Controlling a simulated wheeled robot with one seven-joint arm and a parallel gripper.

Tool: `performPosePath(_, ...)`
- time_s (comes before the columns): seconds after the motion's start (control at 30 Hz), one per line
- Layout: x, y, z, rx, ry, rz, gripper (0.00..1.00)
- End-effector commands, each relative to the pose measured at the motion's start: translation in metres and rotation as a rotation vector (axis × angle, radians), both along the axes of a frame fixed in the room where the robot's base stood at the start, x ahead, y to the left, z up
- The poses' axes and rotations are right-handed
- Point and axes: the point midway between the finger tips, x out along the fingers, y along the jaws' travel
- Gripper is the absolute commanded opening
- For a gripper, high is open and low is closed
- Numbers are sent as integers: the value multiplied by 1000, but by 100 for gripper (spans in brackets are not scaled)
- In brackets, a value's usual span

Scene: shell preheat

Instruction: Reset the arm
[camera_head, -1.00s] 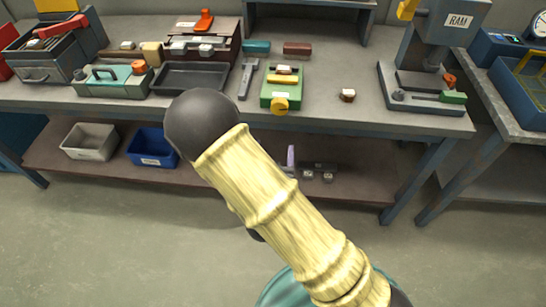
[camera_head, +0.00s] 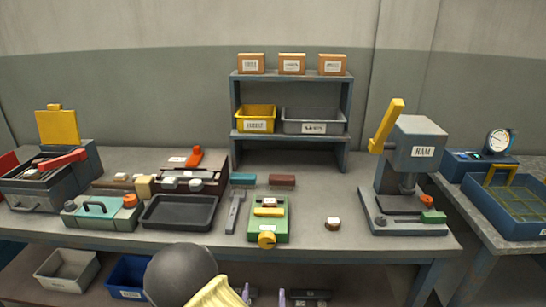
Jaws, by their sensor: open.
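My gripper (camera_head: 263,295) shows only as two slim purple fingertips at the bottom edge, below the bench's front edge. They stand apart, with nothing visible between them. The rest of the gripper is cut off by the frame or hidden behind my arm. My arm's dark round joint and a piece of its pale yellow link show at the bottom, left of the fingertips.
The workbench (camera_head: 330,258) holds a black tray (camera_head: 180,213), a green device (camera_head: 268,222), a hammer-like tool (camera_head: 235,212) and a RAM press (camera_head: 408,175). A shelf rack (camera_head: 291,135) stands behind. Bins (camera_head: 68,271) sit on the lower shelf. Bare benchtop surrounds the small brown-and-white piece (camera_head: 333,223).

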Motion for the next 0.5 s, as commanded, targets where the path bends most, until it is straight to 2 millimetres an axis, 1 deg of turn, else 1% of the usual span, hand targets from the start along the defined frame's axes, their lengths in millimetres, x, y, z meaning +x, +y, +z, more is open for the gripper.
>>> performPosePath(0.2, 22, -27, -10, 82, 228, -82, 71)
performPosePath(0.27, 27, -34, -12, 103, 307, -94, 71)
performPosePath(0.37, 31, -44, -14, 136, 434, -99, 71)
performPosePath(0.5, 30, -58, -11, 164, 598, -81, 71)
